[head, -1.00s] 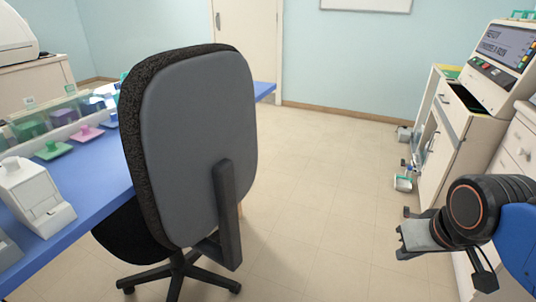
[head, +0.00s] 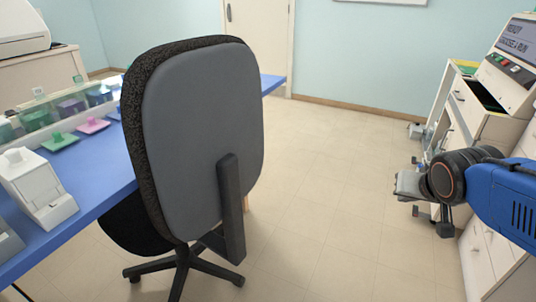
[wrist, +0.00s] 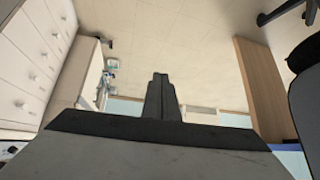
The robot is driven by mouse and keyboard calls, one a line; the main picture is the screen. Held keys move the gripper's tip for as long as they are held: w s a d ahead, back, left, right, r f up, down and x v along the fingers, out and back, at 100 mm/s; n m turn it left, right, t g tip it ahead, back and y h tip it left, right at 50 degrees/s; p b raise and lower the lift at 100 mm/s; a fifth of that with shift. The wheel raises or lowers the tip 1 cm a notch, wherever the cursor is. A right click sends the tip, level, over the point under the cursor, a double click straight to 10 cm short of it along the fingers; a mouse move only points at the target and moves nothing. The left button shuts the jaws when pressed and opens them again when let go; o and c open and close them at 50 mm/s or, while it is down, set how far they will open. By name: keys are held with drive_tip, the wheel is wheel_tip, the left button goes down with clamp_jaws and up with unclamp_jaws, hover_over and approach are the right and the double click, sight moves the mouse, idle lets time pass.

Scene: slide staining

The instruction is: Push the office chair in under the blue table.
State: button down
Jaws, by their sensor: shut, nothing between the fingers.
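The office chair (head: 205,135) stands at the right side of the blue table (head: 100,170), its grey backrest towards me. Its dark seat (head: 130,222) is partly below the tabletop edge, and the backrest is outside that edge. My gripper (head: 408,186) is at the right in the head view, well apart from the chair. In the wrist view my gripper (wrist: 161,78) is shut and empty, over open floor. There, the chair (wrist: 308,95) shows at the right edge with a base leg above it. The chair's far side is hidden.
White dispensers (head: 38,190) and coloured staining pieces (head: 92,125) stand on the table. Cabinets with drawers (head: 495,245) and a machine (head: 510,65) line the right side, close to my arm. The floor (head: 325,170) between chair and cabinets is clear.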

drive_tip(key=w+a+m+t+y, duration=0.1)
drive_tip(key=w+a+t+y, duration=0.2)
drive_tip(key=w, duration=0.8)
drive_tip(key=w+a+m+t+y, duration=0.15)
drive_tip(key=w+a, duration=0.45)
drive_tip(key=w, duration=0.6)
drive_tip(key=w+a+f+g+y, duration=0.1)
drive_tip(key=a+y, duration=0.3)
drive_tip(key=a, duration=0.5)
drive_tip(key=a+f+g+y, duration=0.1)
drive_tip(key=a+y, duration=0.3)
drive_tip(key=a, duration=0.5)
drive_tip(key=w+a+f+g+y, duration=0.1)
drive_tip(key=a+f+g+y, duration=0.1)
drive_tip(key=a, duration=0.7)
drive_tip(key=shift+w+a+f+y, duration=0.35)
drive_tip(key=shift+f+y, duration=0.4)
drive_tip(key=shift+y, duration=0.5)
drive_tip(key=shift+m, duration=0.25)
